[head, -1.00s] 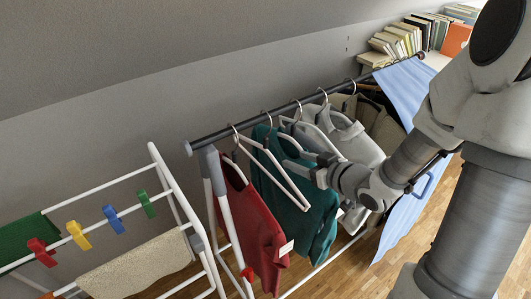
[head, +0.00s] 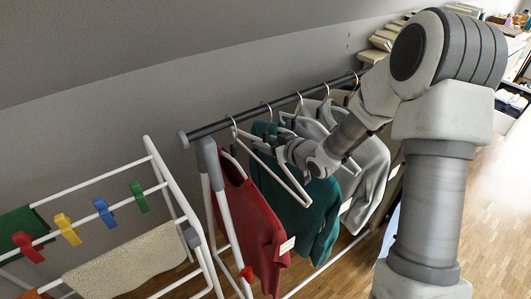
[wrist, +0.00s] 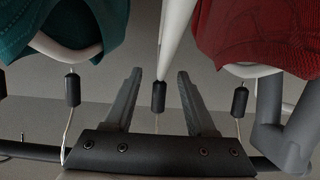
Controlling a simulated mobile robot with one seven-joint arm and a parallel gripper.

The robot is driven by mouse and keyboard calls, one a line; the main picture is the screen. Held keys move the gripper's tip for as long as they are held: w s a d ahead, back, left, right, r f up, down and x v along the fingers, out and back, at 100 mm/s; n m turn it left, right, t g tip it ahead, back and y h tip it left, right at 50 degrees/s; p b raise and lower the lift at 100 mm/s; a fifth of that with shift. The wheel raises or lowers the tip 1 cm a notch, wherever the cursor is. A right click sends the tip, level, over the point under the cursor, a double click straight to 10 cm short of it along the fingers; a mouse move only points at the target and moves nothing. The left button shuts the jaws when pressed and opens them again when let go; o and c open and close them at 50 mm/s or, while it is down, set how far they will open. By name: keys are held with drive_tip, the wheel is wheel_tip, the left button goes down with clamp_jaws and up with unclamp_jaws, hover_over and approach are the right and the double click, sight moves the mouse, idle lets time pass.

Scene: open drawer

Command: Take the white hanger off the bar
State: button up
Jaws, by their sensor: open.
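The empty white hanger (head: 283,181) hangs by its hook from the dark bar (head: 217,126), between a red garment (head: 257,228) and a teal garment (head: 312,222). My gripper (head: 269,147) is beside the hanger's upper part. In the wrist view, my gripper (wrist: 158,78) is open, with one finger on each side of the white hanger (wrist: 176,35) and its black collar. Both fingers look apart from it. The red garment (wrist: 255,30) and teal garment (wrist: 50,25) flank it there. Part of the hanger is hidden by my gripper in the head view.
Grey garments (head: 365,165) hang on the bar behind my wrist. A white drying rack (head: 165,185) with coloured pegs and a beige towel (head: 130,265) stands at the left. The wall is behind the bar, and books lie at the back right.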

drive_tip(key=shift+w+a+f, duration=0.2)
drive_tip(key=shift+w+a, duration=0.1)
drive_tip(key=shift+w, duration=0.1)
clamp_jaws()
drive_tip(key=shift+r, duration=0.15)
